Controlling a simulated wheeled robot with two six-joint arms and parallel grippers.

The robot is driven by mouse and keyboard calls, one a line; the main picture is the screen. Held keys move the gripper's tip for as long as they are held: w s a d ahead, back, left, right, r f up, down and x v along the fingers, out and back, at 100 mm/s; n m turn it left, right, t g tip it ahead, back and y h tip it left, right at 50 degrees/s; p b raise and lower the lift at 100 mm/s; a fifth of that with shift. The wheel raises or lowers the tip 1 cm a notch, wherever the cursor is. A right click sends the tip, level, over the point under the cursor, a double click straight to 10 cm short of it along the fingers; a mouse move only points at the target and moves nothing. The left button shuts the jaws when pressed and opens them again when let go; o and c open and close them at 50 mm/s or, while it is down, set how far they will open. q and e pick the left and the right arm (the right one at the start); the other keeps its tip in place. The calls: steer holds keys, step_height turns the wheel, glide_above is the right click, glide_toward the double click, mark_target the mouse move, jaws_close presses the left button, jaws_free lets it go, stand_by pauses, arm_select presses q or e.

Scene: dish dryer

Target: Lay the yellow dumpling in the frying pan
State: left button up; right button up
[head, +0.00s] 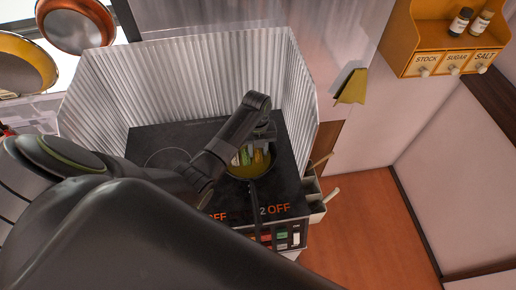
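The frying pan (249,176) sits on the black stove (142,142), its dark handle pointing toward me. Several small pale, green and yellowish pieces lie close together in it. A yellowish piece (258,157), which looks like the yellow dumpling, shows at the pan's right side, just below my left gripper. My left arm comes in from the left and bends down over the pan. My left gripper (262,140) is at the pan's far right side. Its fingertips are too small and dark to tell whether they hold the piece. My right gripper is out of view.
A corrugated metal splash guard (200,72) surrounds the stove's back and sides. Pans (75,25) hang at upper left. A spice shelf (440,45) is on the right wall, and a utensil holder (313,196) stands at the stove's right. The floor at right is clear.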

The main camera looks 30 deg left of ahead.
arm_select(q)
steer(key=r, duration=0.4)
steer(key=r+b, duration=0.1)
steer(key=r, duration=0.1)
steer(key=shift+w+a, duration=0.25)
steer(key=shift+w, duration=0.15)
step_height(320, 180, up, 6)
steer(key=p, duration=0.3)
steer(key=shift+w+a, duration=0.2)
